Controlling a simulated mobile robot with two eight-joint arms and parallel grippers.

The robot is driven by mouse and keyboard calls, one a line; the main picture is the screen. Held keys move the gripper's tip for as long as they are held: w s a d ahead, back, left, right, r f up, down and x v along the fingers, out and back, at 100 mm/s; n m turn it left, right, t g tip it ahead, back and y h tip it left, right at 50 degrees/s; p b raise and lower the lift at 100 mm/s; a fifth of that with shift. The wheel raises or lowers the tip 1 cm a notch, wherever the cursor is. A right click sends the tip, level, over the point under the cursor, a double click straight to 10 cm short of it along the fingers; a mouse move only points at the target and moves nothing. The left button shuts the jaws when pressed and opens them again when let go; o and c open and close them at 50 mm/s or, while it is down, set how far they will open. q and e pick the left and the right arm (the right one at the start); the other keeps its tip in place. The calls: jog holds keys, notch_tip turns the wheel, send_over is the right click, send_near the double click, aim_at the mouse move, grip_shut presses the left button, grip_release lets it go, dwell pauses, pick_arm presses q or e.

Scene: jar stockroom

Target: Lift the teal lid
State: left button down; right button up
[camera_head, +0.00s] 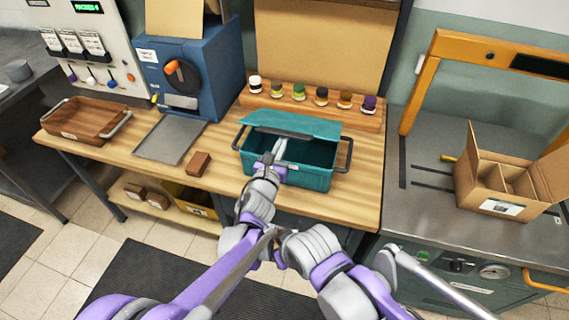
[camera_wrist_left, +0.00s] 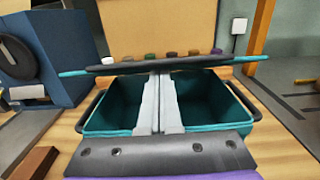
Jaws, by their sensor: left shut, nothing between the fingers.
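The teal lid (camera_head: 300,122) covers the back part of the teal box (camera_head: 312,178), with a dark bar along its near edge. The front of the box is open and its inside shows. In the left wrist view, the lid (camera_wrist_left: 72,73) is seen nearly edge-on, raised above the box rim. My left gripper (camera_head: 281,146) is shut and empty. Its fingers (camera_wrist_left: 159,82) reach over the open box to the dark bar; I cannot tell whether they touch it.
Several small jars (camera_head: 299,91) stand on a wooden rack behind the box. A brown block (camera_head: 199,163), a grey tray (camera_head: 171,138) and a blue machine (camera_head: 195,65) are to the left. A divided cardboard box (camera_head: 490,205) stands on the right-hand counter.

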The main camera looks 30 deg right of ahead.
aim_at(286, 132)
dwell(0.3)
pick_arm(q)
jog(key=shift+w+d+r+p, duration=0.25)
jog(key=shift+d+r+p, duration=0.15)
jog(key=shift+r, duration=0.3)
jog(key=shift+w+d+r+p, duration=0.3)
jog(key=shift+r+p, duration=0.25)
jog(key=shift+r, duration=0.15)
jog(key=shift+w+d+r+p, duration=0.3)
jog(key=shift+r+p, duration=0.15)
jog(key=shift+r, duration=0.25)
jog(key=shift+f, duration=0.1)
pick_arm(e)
jog(key=r, duration=0.1)
jog(key=w+r, duration=0.1)
jog(key=r, duration=0.1)
jog(key=shift+w+r, duration=0.3)
jog(key=shift+r, duration=0.1)
pick_arm(q)
jog(key=shift+s+d, duration=0.1)
jog(key=shift+s, duration=0.05)
pick_arm(e)
jog(key=shift+s+a, duration=0.1)
